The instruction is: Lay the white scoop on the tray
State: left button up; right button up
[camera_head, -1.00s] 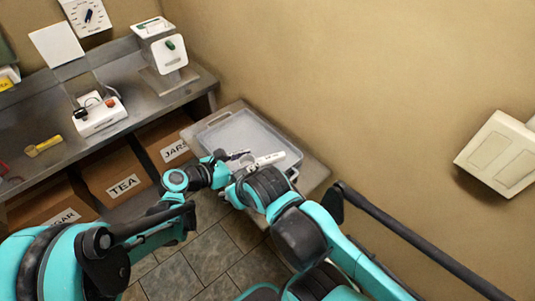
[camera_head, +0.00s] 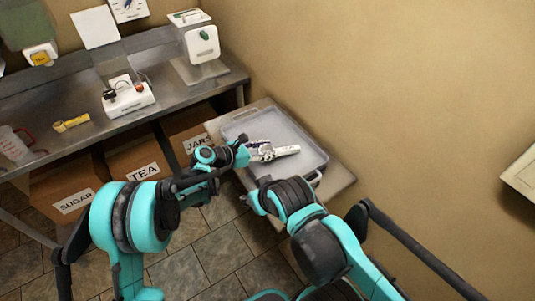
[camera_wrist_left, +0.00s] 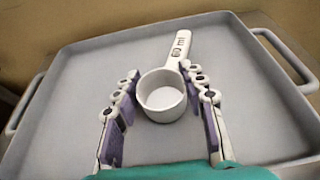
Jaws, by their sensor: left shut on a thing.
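The white scoop (camera_wrist_left: 162,96) is a round cup with a flat marked handle (camera_wrist_left: 178,50). My left gripper (camera_wrist_left: 160,72) is shut on the scoop, with its purple-padded fingers on either side of the cup. In the head view the left gripper (camera_head: 258,150) and the scoop handle (camera_head: 286,150) are over the grey tray (camera_head: 275,124). The tray floor also shows below the scoop in the left wrist view (camera_wrist_left: 90,70). I cannot tell whether the scoop touches it. My right arm reaches in from the lower right; its gripper does not show.
The tray has raised rims and side handles and stands on a small table (camera_head: 338,178) by the wall. On the left, a metal counter (camera_head: 60,95) carries a white device (camera_head: 128,100), a yellow scoop (camera_head: 70,123) and a clear jug (camera_head: 14,145). Labelled boxes (camera_head: 135,155) sit below it.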

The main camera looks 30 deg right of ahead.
pick_arm(q)
jog(key=shift+f, duration=0.75)
jog(key=shift+r, duration=0.1)
pick_arm(e)
jog(key=shift+f, duration=0.3)
pick_arm(q)
jog(key=o, duration=1)
pick_arm(e)
jog(key=shift+f, duration=0.15)
